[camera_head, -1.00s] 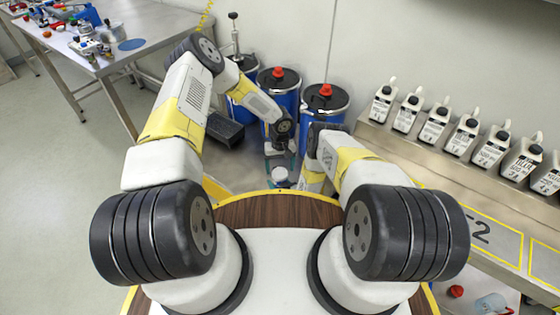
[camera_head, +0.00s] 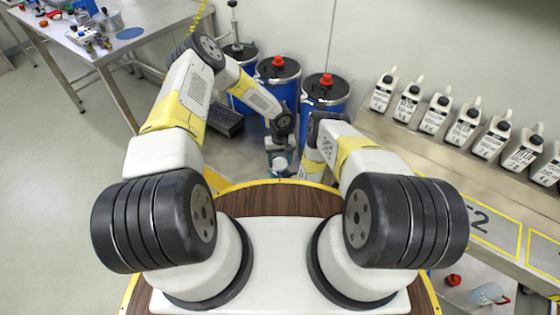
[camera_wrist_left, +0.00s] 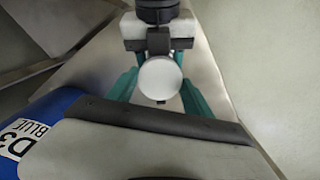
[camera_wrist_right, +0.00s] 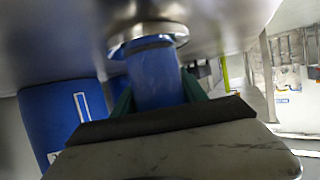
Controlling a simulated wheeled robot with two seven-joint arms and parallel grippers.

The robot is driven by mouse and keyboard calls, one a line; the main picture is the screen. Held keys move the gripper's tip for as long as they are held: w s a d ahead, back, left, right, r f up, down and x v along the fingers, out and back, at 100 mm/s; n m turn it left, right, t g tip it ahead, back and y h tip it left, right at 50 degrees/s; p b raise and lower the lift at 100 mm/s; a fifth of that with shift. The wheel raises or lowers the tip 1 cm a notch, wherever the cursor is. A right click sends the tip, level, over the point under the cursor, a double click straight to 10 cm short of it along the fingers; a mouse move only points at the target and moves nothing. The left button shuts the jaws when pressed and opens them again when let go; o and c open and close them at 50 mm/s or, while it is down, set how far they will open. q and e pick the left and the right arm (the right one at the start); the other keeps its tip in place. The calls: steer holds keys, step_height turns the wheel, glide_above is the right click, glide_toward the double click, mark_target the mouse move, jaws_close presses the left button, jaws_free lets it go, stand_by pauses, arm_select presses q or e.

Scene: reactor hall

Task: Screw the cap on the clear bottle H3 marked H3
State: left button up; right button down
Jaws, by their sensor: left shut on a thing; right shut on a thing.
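A white round top, which looks like the cap (camera_wrist_left: 160,79), sits between the teal fingers of my left gripper (camera_wrist_left: 160,88) in the left wrist view. In the head view the same white disc (camera_head: 280,163) shows below the left gripper (camera_head: 281,150). My right gripper (camera_wrist_right: 158,98) is shut around an upright cylinder that looks blue, apparently the clear bottle (camera_wrist_right: 155,75) with blue showing through. A pale, shiny ring lies right above it. No H3 mark is readable. I cannot tell whether the cap touches the thread. My right gripper is mostly hidden in the head view.
Blue drums with red bungs (camera_head: 325,90) stand just behind my grippers. A shelf with a row of white jugs (camera_head: 434,113) runs along the right. A red cap (camera_head: 453,280) and a clear jug (camera_head: 490,294) lie at lower right. A steel table (camera_head: 120,50) stands at the left.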

arm_select(q)
steer(key=m, duration=1.6)
steer(key=shift+m, duration=0.4)
steer(key=m, duration=0.5)
steer(key=o, duration=1.5)
steer(key=shift+o, duration=0.2)
steer(key=shift+r, duration=2.25)
